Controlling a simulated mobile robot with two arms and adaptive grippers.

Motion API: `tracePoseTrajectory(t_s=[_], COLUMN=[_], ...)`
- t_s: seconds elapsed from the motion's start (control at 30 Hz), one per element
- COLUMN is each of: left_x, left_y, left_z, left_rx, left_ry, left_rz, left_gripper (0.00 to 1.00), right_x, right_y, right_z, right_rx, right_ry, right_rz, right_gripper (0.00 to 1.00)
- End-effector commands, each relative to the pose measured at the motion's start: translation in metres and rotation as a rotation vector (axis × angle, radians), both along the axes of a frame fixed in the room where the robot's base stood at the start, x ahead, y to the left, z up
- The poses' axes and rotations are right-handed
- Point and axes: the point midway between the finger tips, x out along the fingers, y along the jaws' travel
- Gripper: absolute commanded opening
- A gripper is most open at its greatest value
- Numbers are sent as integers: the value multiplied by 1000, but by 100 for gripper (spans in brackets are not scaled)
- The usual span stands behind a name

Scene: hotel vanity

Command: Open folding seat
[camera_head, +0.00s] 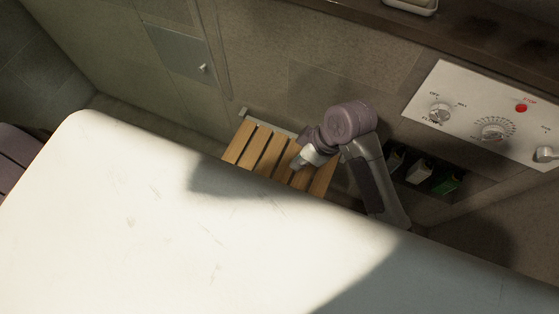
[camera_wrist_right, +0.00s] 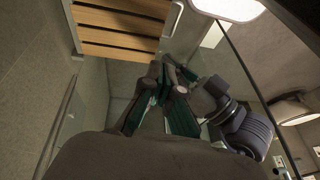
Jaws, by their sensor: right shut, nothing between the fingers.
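The folding seat (camera_head: 262,150) has light wooden slats and a pale bar along its wall edge. It is at the wall in the middle of the head view, with its near part hidden. In the right wrist view the slats (camera_wrist_right: 120,25) are at the upper left. My right gripper (camera_head: 297,164) is over the right half of the slats in the head view. In the right wrist view its dark green fingers (camera_wrist_right: 165,95) are together and empty, below and right of the slats. I cannot tell whether it touches the seat. My left gripper is not in view.
A control panel (camera_head: 490,115) with knobs and a red button is on the wall at right. Below it a dark recess holds several bottles (camera_head: 446,182). A small wall door (camera_head: 178,55) with a knob is at upper left. A ledge (camera_head: 470,40) runs along the top right.

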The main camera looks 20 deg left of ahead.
Motion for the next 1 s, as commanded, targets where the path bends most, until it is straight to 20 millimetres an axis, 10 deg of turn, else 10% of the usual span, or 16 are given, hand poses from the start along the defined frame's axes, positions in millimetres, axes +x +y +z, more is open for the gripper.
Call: tracePoseTrajectory(t_s=[0.5, 1.0], left_x=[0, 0], left_y=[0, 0], left_z=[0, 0], left_rx=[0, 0], left_ry=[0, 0], left_rz=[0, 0], left_gripper=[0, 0], right_x=[-20, -30], right_y=[34, 38], right_z=[-96, -117], right_rx=[0, 2], right_ry=[9, 4], right_rz=[-1, -1], right_gripper=[0, 0])
